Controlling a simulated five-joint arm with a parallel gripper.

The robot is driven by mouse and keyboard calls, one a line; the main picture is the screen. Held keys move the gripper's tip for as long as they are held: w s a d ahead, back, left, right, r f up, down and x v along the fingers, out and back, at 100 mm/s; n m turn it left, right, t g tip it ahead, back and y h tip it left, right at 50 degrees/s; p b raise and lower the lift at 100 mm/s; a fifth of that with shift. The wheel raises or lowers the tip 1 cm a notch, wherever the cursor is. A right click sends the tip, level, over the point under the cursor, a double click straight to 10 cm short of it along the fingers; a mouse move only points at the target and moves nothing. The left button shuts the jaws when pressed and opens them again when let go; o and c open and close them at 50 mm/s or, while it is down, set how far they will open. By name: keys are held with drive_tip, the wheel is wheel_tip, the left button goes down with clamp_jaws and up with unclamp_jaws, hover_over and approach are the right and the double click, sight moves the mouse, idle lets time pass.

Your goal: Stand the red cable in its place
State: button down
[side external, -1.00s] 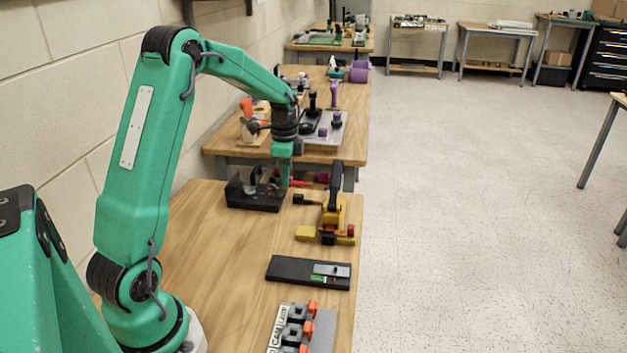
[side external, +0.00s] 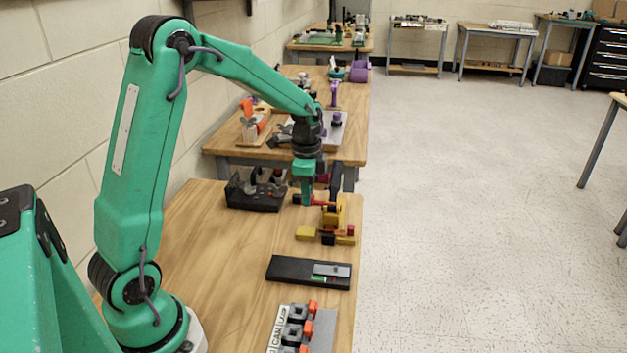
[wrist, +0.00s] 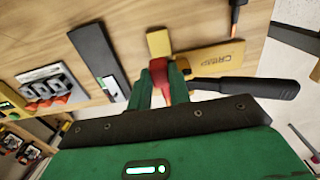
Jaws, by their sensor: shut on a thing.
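My gripper (side external: 305,203) is shut on the red cable (wrist: 159,70), which shows between the two green fingers in the wrist view. In the side view the red cable (side external: 319,201) shows as a small red piece beside the fingertips. The gripper is over the table close to the left of the yellow crimp stand (side external: 341,215) with its black handle. The wrist view shows this stand's yellow board (wrist: 208,58), lettered CRIMP, right of the cable. The cable's lower end and any contact with the table or stand cannot be made out.
A black holder with grey clips (side external: 255,194) stands left of the gripper. A yellow block (side external: 306,233) lies in front of the stand. A flat black case (side external: 290,270) and a rack with orange parts (side external: 298,325) lie nearer. Bare wood (side external: 215,260) is free at left.

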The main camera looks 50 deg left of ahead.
drive_tip(key=shift+f, duration=0.1)
drive_tip(key=shift+f, duration=2.9)
drive_tip(key=shift+f, duration=1.05)
drive_tip(key=c, duration=1.6)
unclamp_jaws()
drive_tip(key=shift+r, duration=0.2)
drive_tip(key=shift+r, duration=1.3)
drive_tip(key=o, duration=0.5)
